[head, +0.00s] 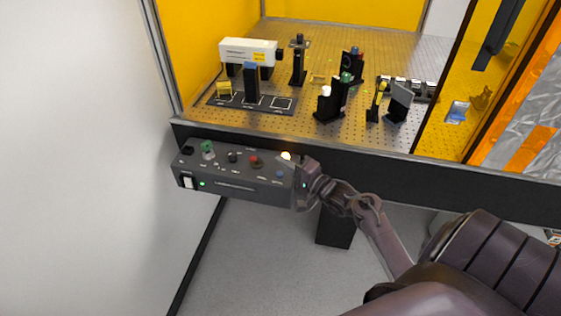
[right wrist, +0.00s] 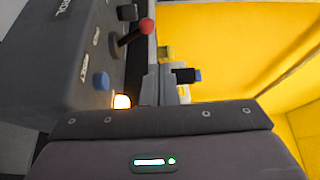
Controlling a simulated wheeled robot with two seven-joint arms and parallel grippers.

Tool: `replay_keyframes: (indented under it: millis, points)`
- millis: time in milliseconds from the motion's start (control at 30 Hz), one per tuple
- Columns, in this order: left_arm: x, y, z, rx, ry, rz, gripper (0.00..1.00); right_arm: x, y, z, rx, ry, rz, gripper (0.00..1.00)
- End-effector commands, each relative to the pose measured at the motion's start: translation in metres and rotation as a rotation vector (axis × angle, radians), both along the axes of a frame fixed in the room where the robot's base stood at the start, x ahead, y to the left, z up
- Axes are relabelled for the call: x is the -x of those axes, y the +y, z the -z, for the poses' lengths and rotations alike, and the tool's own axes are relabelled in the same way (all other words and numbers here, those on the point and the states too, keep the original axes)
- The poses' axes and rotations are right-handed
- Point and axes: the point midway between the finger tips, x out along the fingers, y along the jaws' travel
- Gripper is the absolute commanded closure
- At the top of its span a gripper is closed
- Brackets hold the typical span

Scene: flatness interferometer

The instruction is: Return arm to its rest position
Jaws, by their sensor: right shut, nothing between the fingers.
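My right gripper (head: 300,182) is at the right end of the dark control box (head: 235,182), close to its front and top. It is shut and empty; whether it touches the box I cannot tell. In the right wrist view my right gripper's fingers (right wrist: 150,88) are partly hidden behind its housing. The box's lit button (head: 286,156) glows near the gripper, and it also shows in the right wrist view (right wrist: 122,101). A red-knobbed lever (head: 255,161) and a blue knob (head: 281,174) are beside it. My left gripper is not in view.
Above the box is a perforated optical table (head: 350,62) inside a yellow-walled enclosure, carrying a white laser unit (head: 248,51) and several black mounts. The table's dark front edge (head: 400,168) runs behind my right arm. A white wall (head: 80,160) stands left; grey floor (head: 265,260) below is open.

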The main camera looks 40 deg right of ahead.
Motion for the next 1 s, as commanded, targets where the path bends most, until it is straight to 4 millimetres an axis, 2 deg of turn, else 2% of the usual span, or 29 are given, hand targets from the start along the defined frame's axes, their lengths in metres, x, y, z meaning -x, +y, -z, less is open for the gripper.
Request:
replay_keyframes:
  millis: [367, 467, 567, 667, 767, 900, 1000]
  points:
    - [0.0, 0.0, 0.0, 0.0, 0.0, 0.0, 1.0, 0.0, 0.0, 0.0, 0.001, 0.001, 0.0, 1.0]
    - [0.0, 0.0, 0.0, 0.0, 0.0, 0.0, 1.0, 0.0, 0.006, 0.003, 0.044, 0.02, 0.001, 1.0]
    - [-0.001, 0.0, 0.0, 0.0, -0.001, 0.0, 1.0, 0.001, 0.021, 0.011, 0.192, 0.078, 0.003, 1.0]
    - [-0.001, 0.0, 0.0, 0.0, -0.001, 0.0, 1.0, 0.008, 0.044, 0.024, 0.436, 0.179, -0.006, 1.0]
    - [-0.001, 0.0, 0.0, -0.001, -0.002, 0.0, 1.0, 0.024, 0.07, 0.033, 0.708, 0.295, -0.046, 1.0]
    - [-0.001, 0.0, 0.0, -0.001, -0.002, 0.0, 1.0, 0.061, 0.103, 0.038, 1.039, 0.461, -0.168, 1.0]
    - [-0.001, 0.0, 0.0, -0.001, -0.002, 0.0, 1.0, 0.091, 0.121, 0.035, 1.208, 0.557, -0.286, 1.0]
